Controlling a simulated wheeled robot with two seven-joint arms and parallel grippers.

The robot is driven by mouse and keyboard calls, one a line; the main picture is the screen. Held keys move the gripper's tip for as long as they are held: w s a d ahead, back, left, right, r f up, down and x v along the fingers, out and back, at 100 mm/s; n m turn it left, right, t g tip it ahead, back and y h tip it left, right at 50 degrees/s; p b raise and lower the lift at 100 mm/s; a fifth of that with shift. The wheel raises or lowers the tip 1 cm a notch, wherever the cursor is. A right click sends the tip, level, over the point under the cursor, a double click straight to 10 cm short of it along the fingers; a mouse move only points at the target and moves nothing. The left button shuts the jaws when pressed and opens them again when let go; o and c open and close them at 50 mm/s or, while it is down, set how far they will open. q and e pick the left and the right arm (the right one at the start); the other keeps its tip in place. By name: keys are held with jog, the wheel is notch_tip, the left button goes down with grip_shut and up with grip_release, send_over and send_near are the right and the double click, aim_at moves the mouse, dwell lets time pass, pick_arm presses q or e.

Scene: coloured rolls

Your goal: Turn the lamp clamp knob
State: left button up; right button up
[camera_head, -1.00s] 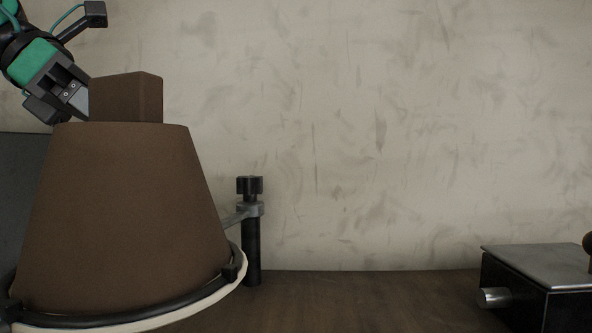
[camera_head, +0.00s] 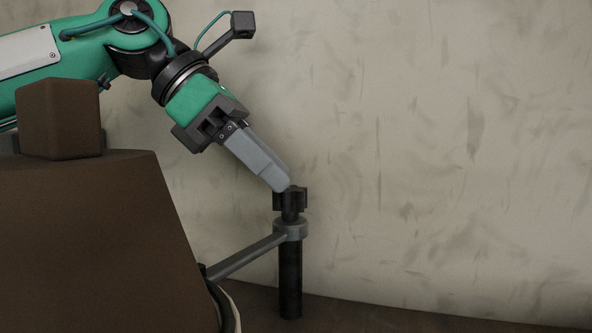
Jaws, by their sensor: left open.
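The clamp's black lobed knob (camera_head: 297,199) sits on top of an upright black post (camera_head: 290,275). A grey collar (camera_head: 290,230) rings the post below the knob, and a grey bar (camera_head: 245,257) runs from it down to the left. My left gripper (camera_head: 281,186) comes down from the upper left, with its grey fingertips at the top of the knob. It is open; one finger largely hides the other, and I cannot tell whether they touch the knob. My right gripper is not in view.
A large brown tapered body (camera_head: 85,240) with a brown block (camera_head: 60,118) on top fills the lower left. A pale rim shows at its lower right. A mottled wall (camera_head: 450,130) stands behind. The brown surface (camera_head: 400,318) right of the post is clear.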

aim_at(290, 188)
pick_arm(q)
jog(key=p+x, duration=0.1)
jog(key=x, duration=0.2)
jog(key=shift+s+d+f, duration=0.1)
jog(key=shift+s, duration=0.1)
jog(key=shift+d+f, duration=0.2)
jog(key=shift+f, duration=0.1)
jog(key=shift+w+d, duration=0.1)
jog(key=c, duration=0.7)
jog(key=n+t+b, duration=0.1)
jog(key=b, duration=0.3)
jog(key=n+t+b, duration=0.1)
jog(key=n+b, duration=0.1)
jog(key=b, duration=0.2)
jog(key=shift+f+n+t+y, duration=0.25)
jog(key=shift+n+t+y, duration=0.05)
jog(key=shift+t, duration=0.1)
jog(key=shift+r+n+t+b, duration=0.25)
jog(key=shift+n+b, duration=0.25)
jog(key=shift+b, duration=0.25)
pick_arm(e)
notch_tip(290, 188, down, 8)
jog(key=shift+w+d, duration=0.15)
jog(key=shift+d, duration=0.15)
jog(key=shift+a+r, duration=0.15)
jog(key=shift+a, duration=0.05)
pick_arm(q)
jog(key=o, duration=0.7)
